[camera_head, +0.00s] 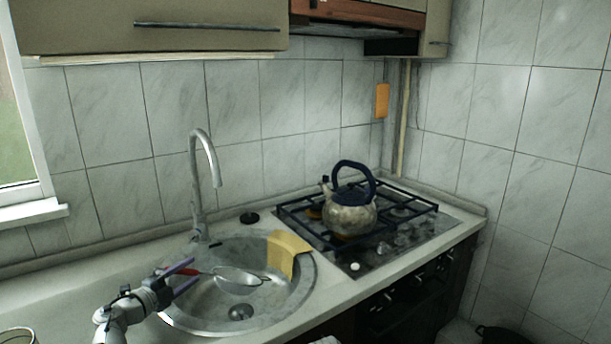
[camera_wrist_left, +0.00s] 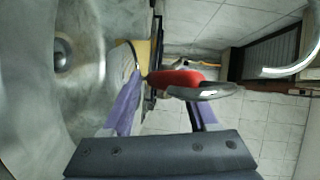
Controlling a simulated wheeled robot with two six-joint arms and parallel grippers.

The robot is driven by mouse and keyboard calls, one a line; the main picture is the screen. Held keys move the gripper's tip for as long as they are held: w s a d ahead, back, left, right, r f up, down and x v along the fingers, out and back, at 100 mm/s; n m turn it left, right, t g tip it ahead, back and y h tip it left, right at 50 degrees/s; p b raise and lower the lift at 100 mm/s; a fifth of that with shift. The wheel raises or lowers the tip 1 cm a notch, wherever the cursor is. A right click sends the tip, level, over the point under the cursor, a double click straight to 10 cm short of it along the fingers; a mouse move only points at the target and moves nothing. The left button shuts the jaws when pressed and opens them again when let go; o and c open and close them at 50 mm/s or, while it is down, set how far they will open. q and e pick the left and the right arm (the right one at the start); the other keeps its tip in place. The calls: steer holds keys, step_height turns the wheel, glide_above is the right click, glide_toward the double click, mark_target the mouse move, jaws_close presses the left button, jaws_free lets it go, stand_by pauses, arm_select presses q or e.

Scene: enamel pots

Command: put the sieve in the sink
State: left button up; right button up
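The sieve (camera_head: 238,281) has a round mesh bowl and a red handle, and shows over the sink (camera_head: 305,285), inside its rim. I cannot tell whether the bowl touches the basin. My left gripper (camera_head: 188,277) is at the sink's left side with its purple fingers spread apart. The handle lies at the fingers; in the left wrist view the red handle (camera_wrist_left: 177,78) shows between and beyond the fingertips of the left gripper (camera_wrist_left: 165,105), with gaps. My right gripper is in neither view.
A tall faucet (camera_head: 200,190) stands behind the sink. A kettle (camera_head: 350,213) sits on the gas stove (camera_head: 400,240) to the right. A round container (camera_head: 17,336) is at the lower left.

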arm_select(q)
steer(key=shift+v, duration=1.55)
